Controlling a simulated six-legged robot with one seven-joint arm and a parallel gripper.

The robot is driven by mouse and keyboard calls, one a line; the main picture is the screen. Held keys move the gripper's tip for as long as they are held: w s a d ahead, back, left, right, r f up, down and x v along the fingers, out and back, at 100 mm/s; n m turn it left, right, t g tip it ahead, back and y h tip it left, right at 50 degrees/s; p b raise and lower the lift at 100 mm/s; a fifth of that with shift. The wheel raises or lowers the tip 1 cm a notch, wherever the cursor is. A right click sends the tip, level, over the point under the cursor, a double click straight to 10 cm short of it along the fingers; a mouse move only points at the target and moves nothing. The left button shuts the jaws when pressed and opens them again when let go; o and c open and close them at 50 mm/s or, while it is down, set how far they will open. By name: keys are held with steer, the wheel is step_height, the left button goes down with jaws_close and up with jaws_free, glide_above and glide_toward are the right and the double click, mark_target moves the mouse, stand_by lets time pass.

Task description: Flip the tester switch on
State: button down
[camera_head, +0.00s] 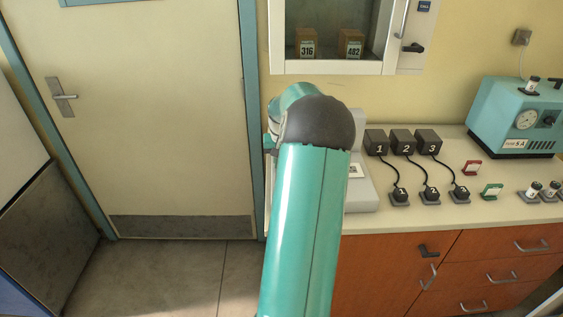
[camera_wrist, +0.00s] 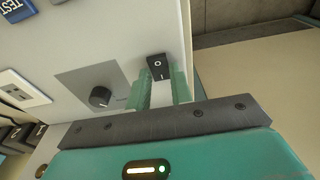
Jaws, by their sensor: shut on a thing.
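The tester is a pale grey box whose front panel (camera_wrist: 112,38) fills the left of the wrist view. In the head view its grey base (camera_head: 361,196) shows on the counter, with the rest mostly behind my arm. The black rocker switch (camera_wrist: 157,67), marked O and I, is on the panel. My gripper (camera_wrist: 162,82) has its two green fingers at the panel, one on each side of the switch, shut on it. I cannot tell which side of the rocker is pressed in. The gripper is hidden behind my arm in the head view.
A black knob (camera_wrist: 101,97) and a white-framed slot (camera_wrist: 22,88) are on the panel left of the switch. Numbered black blocks (camera_head: 401,140) with cables stand right of the tester. A teal machine (camera_head: 517,115) is farther right. A wall cabinet (camera_head: 345,67) hangs above.

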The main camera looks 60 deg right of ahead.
steer(key=c, duration=1.2)
jaws_free()
steer(key=shift+c, duration=0.2)
step_height(320, 180, up, 14)
steer(key=a, duration=0.1)
steer(key=shift+s+a+f, duration=0.15)
steer(key=shift+s+a, duration=0.15)
steer(key=shift+s, duration=0.15)
